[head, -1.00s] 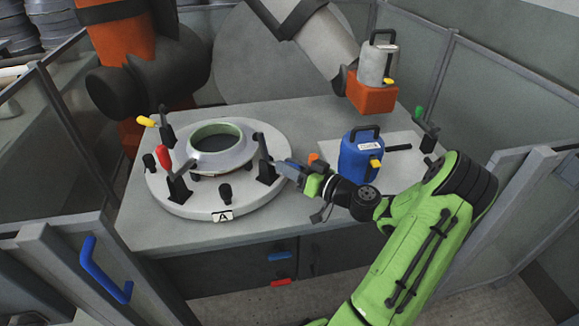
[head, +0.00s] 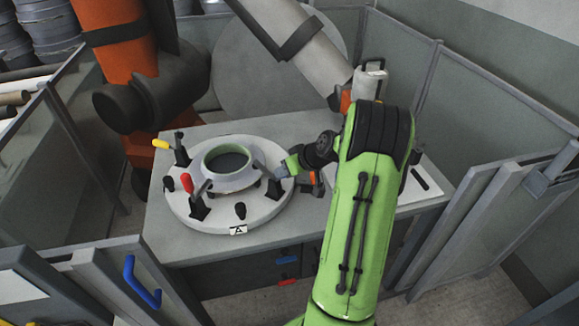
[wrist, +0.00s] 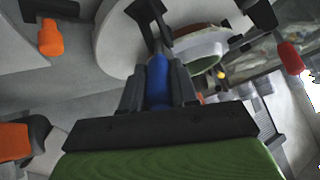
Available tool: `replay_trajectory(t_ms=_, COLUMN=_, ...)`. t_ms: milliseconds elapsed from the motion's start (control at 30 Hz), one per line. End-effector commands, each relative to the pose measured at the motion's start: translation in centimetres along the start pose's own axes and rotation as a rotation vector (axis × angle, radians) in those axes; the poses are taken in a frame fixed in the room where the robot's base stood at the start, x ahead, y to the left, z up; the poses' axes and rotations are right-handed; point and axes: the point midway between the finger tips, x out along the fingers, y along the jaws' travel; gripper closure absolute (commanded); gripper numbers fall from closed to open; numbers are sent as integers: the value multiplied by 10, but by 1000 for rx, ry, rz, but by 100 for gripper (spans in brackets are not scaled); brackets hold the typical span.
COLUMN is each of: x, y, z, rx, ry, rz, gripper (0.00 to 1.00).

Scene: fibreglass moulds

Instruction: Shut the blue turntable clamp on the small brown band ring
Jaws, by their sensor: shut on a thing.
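The round grey turntable (head: 215,222) stands on the bench with a pale ring (head: 215,185) with a greenish inner rim in its middle. The ring also shows in the wrist view (wrist: 208,50), partly cut by the clamp. The blue-handled clamp stands at the turntable's right side; its blue handle (wrist: 158,82) lies between my fingers in the wrist view. My gripper (wrist: 158,95) is shut on this handle. In the head view my gripper (head: 283,168) is at the turntable's right edge and hides much of the clamp. Whether the clamp's tip touches the ring is unclear.
A red-handled clamp (head: 187,183) and a yellow-handled clamp (head: 161,144) stand on the turntable's left side. Short black posts (head: 240,210) stand near its front. A large orange robot (head: 120,60) rises behind. A white canister (head: 371,82) is at the back right. Fence panels flank the bench.

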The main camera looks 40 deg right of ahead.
Motion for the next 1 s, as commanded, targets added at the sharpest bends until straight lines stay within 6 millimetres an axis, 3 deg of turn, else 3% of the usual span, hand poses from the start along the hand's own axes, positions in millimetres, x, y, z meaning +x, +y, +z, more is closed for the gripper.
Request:
replay_trajectory(t_ms=33, x=-4, y=-5, z=-14, rx=-17, ry=-25, rz=16, gripper=100)
replay_trajectory(t_ms=300, x=3, y=-13, z=-29, rx=-33, ry=-244, rz=103, gripper=100)
replay_trajectory(t_ms=600, x=12, y=-17, z=-38, rx=-44, ry=-417, rz=174, gripper=100)
replay_trajectory(t_ms=1000, x=18, y=-18, z=-40, rx=-50, ry=-499, rz=207, gripper=100)
